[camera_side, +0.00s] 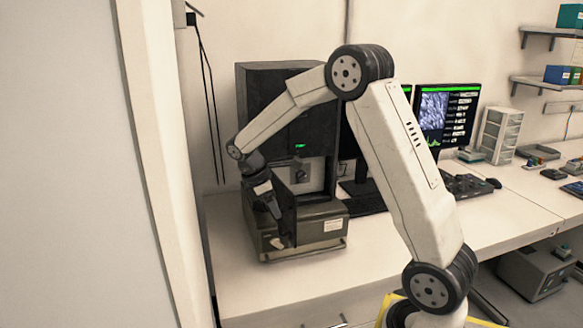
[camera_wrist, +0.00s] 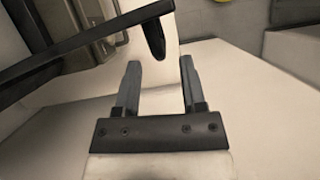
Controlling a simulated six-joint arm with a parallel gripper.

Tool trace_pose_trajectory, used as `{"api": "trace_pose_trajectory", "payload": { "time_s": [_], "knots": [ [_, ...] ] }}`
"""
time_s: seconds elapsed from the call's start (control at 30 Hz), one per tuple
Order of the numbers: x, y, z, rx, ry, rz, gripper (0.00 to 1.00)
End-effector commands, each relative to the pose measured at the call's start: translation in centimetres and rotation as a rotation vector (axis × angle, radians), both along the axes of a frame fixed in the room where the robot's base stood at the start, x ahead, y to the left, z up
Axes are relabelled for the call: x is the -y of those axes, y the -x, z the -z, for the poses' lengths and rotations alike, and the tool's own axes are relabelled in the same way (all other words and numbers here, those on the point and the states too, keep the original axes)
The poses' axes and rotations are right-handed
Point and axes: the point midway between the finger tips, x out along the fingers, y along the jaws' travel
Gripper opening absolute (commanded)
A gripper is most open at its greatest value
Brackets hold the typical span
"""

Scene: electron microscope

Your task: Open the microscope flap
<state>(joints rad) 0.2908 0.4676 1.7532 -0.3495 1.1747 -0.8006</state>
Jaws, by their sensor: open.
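The microscope (camera_side: 262,85) is a tall dark cabinet on a grey-brown base (camera_side: 318,236) at the back of the desk. Its flap (camera_side: 286,207) is a dark panel standing out at an angle from the front, with a pale recess visible behind it to the right. In the wrist view the flap shows as a dark bar (camera_wrist: 85,48) slanting across the upper left, with a rounded black handle (camera_wrist: 155,38) hanging from it. My gripper (camera_wrist: 160,66) is open, with the handle just beyond the fingertips, near the gap. I cannot tell whether they touch. In the side view my gripper (camera_side: 274,208) is beside the flap.
A pale wall panel (camera_side: 80,170) fills the left side. The desk (camera_side: 270,287) is clear in front of the microscope.

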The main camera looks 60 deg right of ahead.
Motion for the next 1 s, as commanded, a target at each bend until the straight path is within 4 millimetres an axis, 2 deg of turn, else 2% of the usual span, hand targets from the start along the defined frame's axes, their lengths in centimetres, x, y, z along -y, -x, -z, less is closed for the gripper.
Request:
{"api": "trace_pose_trajectory", "payload": {
  "time_s": [0.1, 0.3, 0.7, 0.73, 0.8, 0.9, 1.0],
  "knots": [
    [0.3, 0.5, 1.5, -0.003, -0.002, 0.001, 0.52],
    [0.8, 1.1, 3.2, 0.0, 0.0, 0.001, 0.52],
    [1.0, 1.2, 3.8, 0.001, 0.0, 0.001, 0.52],
    [0.9, 1.2, 3.8, 0.001, 0.0, 0.001, 0.49],
    [0.9, 1.2, 3.8, 0.001, 0.0, 0.001, 0.27],
    [0.9, 1.2, 3.8, 0.001, 0.0, 0.001, 0.0],
    [0.9, 1.2, 3.8, 0.001, 0.0, 0.001, 0.0]
  ]
}}
